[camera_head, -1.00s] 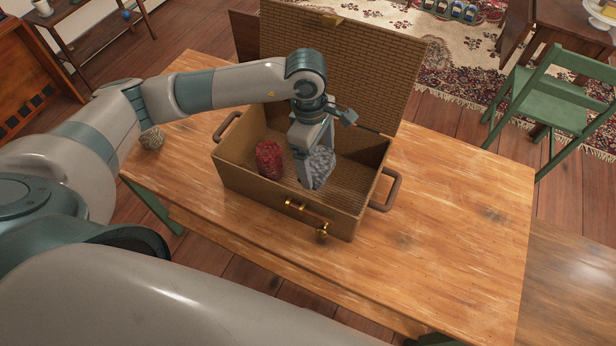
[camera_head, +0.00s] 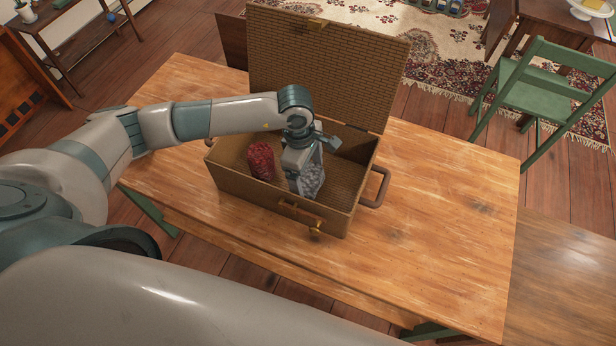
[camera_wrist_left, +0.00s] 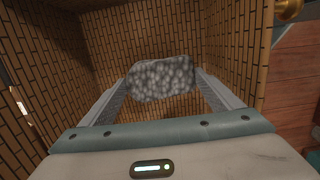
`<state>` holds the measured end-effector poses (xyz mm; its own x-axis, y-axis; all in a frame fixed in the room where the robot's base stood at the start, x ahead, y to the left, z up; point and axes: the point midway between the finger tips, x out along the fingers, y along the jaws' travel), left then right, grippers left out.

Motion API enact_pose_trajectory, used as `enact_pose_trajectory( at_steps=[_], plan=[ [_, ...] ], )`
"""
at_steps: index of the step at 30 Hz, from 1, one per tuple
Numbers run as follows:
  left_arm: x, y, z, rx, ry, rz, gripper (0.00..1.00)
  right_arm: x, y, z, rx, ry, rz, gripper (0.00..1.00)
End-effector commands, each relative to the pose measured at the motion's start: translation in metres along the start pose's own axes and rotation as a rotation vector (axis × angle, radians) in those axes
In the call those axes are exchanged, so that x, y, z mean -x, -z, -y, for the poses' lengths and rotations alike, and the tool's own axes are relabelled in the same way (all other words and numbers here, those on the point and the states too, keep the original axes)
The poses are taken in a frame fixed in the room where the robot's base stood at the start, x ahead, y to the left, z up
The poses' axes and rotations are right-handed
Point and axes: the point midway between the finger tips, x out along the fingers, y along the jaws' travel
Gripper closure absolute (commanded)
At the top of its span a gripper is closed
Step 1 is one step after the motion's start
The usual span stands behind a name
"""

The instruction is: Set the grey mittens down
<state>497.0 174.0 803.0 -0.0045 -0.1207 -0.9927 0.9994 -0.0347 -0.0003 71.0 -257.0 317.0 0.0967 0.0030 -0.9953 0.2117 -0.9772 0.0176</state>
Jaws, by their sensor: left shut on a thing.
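The grey mittens (camera_head: 312,178) are a knobbly grey bundle inside the open wicker case (camera_head: 265,196). My left gripper (camera_head: 304,180) reaches down into the case and is shut on the mittens. In the left wrist view the mittens (camera_wrist_left: 162,78) sit between the two fingers, with the woven case walls around them. I cannot tell whether the mittens touch the case floor. My right gripper is not in view.
A dark red knitted bundle (camera_head: 261,161) lies in the case left of my left gripper. The case lid (camera_head: 330,65) stands open at the back. The wooden table (camera_head: 440,220) is clear to the right. A green chair (camera_head: 540,90) stands beyond it.

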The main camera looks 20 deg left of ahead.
Motion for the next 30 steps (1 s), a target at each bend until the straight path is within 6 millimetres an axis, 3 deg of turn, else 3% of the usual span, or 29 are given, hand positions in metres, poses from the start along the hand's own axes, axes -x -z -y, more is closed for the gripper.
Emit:
enact_pose_trajectory(
  at_steps=[6, 20, 21, 22, 30],
  plan=[
    [-0.021, 0.003, 0.000, 0.001, 0.001, -0.001, 0.37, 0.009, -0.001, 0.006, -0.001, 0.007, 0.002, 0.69],
    [-0.028, 0.004, 0.000, 0.000, 0.000, -0.001, 0.37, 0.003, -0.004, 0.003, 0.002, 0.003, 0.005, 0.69],
    [-0.026, 0.004, 0.000, 0.000, 0.000, -0.001, 0.05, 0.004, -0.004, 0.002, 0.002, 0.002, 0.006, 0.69],
    [-0.026, 0.004, 0.000, 0.000, 0.000, -0.001, 0.00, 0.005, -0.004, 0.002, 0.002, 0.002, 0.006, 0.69],
    [-0.025, 0.004, 0.000, 0.000, 0.000, -0.001, 0.00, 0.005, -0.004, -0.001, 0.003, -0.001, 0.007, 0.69]
  ],
)
